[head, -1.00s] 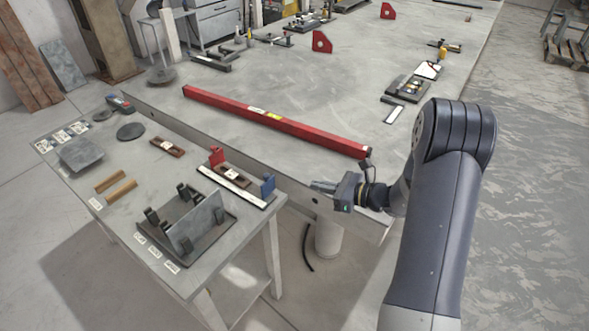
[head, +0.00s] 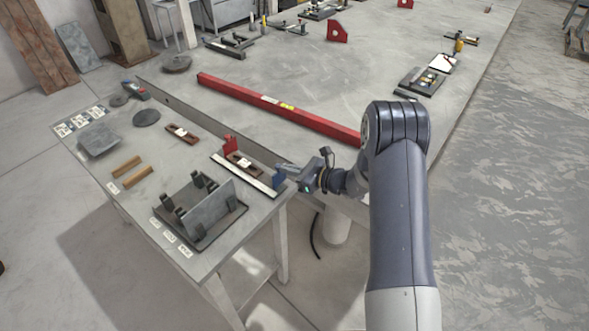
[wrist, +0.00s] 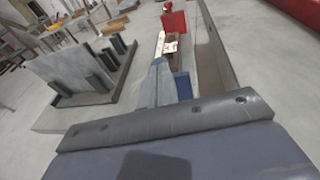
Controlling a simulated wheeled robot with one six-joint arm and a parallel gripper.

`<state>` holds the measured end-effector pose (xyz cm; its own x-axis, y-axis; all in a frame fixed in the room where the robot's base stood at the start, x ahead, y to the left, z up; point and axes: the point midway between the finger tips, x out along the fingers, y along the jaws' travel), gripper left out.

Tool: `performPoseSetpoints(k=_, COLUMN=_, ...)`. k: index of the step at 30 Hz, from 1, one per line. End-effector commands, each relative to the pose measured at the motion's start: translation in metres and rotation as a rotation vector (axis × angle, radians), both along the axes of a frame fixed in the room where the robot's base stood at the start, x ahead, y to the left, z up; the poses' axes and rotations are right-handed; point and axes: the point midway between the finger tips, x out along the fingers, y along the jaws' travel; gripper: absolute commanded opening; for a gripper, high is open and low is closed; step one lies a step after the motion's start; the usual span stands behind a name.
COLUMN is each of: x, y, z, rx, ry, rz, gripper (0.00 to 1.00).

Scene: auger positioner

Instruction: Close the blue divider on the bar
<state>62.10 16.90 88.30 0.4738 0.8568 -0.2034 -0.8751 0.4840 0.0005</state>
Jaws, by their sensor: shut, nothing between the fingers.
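The pale bar (head: 243,176) lies along the right edge of the small grey table. A red divider (head: 231,145) stands at its far left end and the blue divider (head: 279,179) at its near right end. A brown block with a white label (head: 240,160) sits between them, with a gap before the blue divider. My gripper (head: 284,167) is shut and empty, its tips right beside the blue divider; I cannot tell if they touch. In the wrist view, my shut fingers (wrist: 158,82) partly cover the blue divider (wrist: 183,86), and the red divider (wrist: 174,22) shows beyond.
A dark fixture with an upright grey plate (head: 210,205) stands left of the bar on the same table. A long red beam (head: 275,105) lies on the large bench behind. Wooden sticks (head: 132,171) and a second brown block (head: 182,133) lie farther left.

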Motion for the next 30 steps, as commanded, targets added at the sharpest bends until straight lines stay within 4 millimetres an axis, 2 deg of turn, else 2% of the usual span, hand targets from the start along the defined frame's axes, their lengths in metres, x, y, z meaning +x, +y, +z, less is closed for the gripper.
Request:
performPoseSetpoints(k=8, x=0.001, y=0.001, z=-0.001, rx=0.000, ry=-0.001, rz=0.001, gripper=0.00)
performPoseSetpoints(k=21, x=0.038, y=0.049, z=-0.003, rx=-0.001, ry=-0.004, rz=0.003, gripper=0.00)
performPoseSetpoints(k=30, x=0.043, y=0.055, z=0.001, rx=0.000, ry=0.000, rz=0.000, gripper=0.00)
